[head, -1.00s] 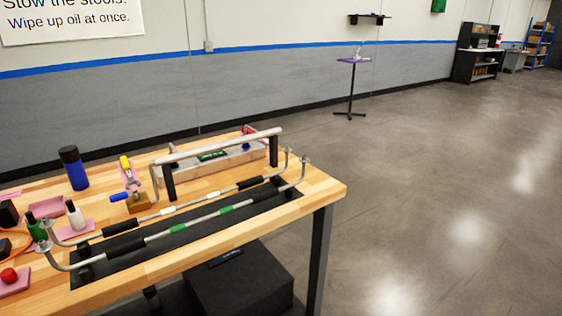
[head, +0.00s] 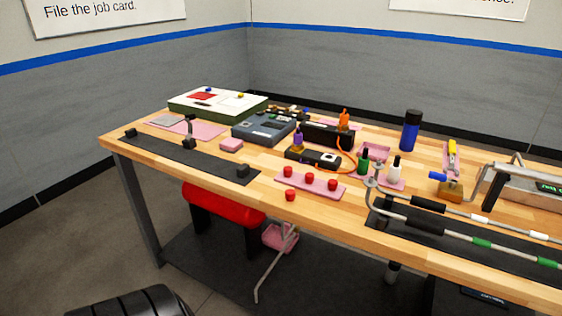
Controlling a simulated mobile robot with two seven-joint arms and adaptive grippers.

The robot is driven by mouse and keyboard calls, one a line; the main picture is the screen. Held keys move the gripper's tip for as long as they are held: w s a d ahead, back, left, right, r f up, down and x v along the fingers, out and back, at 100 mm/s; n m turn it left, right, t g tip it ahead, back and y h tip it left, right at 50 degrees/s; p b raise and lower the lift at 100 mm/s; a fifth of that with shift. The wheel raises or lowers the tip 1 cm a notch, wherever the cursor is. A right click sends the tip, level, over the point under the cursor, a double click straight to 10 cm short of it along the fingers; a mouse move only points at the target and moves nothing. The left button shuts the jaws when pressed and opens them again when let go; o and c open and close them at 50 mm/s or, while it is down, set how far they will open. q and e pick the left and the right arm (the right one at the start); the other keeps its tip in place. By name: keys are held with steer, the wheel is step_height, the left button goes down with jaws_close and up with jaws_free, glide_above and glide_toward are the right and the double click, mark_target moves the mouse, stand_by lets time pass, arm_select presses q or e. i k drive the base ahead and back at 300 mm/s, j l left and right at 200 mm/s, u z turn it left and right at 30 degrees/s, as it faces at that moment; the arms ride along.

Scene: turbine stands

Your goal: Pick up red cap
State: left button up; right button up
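Several small red caps show in the head view near the front edge of the wooden workbench (head: 330,212). Three of them, a left cap (head: 288,171), a middle cap (head: 309,178) and a right cap (head: 332,184), sit in a row on a pink mat (head: 318,191). One more red cap (head: 290,195) sits on bare wood in front of the mat, close to the bench edge. Neither of my grippers is in view.
A black strip (head: 190,160) lies left of the mat; a rack with bent metal tubes (head: 400,213) lies right. Behind stand a black box with an orange cable (head: 313,158), a green bottle (head: 363,161) and a white bottle (head: 394,168). A red cylinder (head: 222,205) is below the bench.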

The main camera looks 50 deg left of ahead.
mark_target(333, 184)
steer(key=u, duration=1.25)
steer(key=i+j+z, duration=0.1)
steer(key=z, duration=0.35)
steer(key=i+j+z, duration=0.1)
steer(key=j+z, duration=0.5)
steer(key=z, duration=0.35)
